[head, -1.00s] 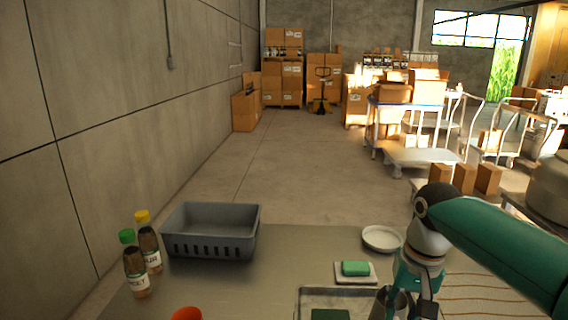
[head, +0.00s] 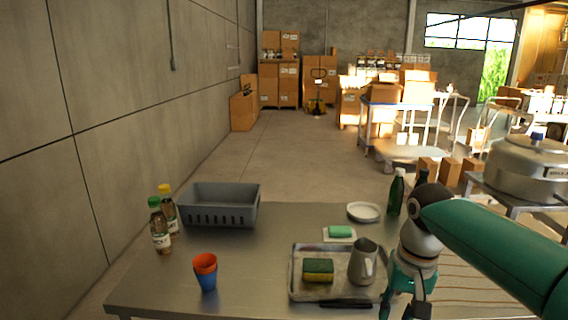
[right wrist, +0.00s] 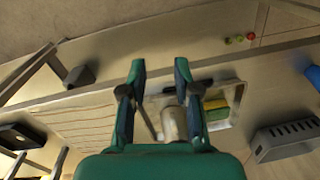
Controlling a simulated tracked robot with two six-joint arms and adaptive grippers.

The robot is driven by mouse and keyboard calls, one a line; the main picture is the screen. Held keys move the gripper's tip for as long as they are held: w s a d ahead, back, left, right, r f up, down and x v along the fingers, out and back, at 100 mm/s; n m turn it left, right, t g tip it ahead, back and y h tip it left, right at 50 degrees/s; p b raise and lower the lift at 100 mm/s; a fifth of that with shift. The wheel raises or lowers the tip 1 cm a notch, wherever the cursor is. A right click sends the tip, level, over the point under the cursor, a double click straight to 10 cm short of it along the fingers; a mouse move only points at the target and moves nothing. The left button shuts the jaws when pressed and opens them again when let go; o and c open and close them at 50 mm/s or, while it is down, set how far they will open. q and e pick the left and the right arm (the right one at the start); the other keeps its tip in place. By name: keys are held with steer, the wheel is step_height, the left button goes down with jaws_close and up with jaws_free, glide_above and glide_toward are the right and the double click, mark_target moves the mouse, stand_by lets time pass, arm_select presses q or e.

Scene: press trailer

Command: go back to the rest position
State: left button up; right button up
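My right gripper (right wrist: 160,78) is open, with its two green fingers apart and nothing between them, in the right wrist view. In the head view my right arm comes in from the right, with the right gripper (head: 405,302) low beside the metal pitcher (head: 363,262). The pitcher stands on the metal tray (head: 294,268) and also shows beyond the gripper in the right wrist view (right wrist: 172,122), apart from the fingers as far as I can tell. My left gripper is in neither view.
On the steel table (head: 240,285) are a grey basket (head: 220,208), two bottles (head: 159,228), stacked cups (head: 205,273), a sponge (head: 318,269), a green soap bar (head: 341,231), a white plate (head: 364,212) and a dark green bottle (head: 396,193).

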steer(key=s+f+g, duration=0.3)
steer(key=s+f, duration=0.2)
steer(key=f, duration=0.7)
steer(key=s+f+g, duration=0.2)
steer(key=s+f, duration=0.2)
steer(key=f, duration=0.9)
steer(key=s+a+f+t+y, duration=0.1)
steer(key=s+a+f+y, duration=0.1)
steer(key=s+a+f, duration=0.4)
steer(key=s+a+f+y, duration=0.2)
steer(key=s+a+f, duration=0.1)
steer(key=s+f, duration=0.65)
steer(key=w+t, duration=0.4)
steer(key=shift+w+d+f+n+h, duration=0.1)
steer(key=shift+w+d+n+h, duration=0.1)
steer(key=shift+d+n+h, duration=0.15)
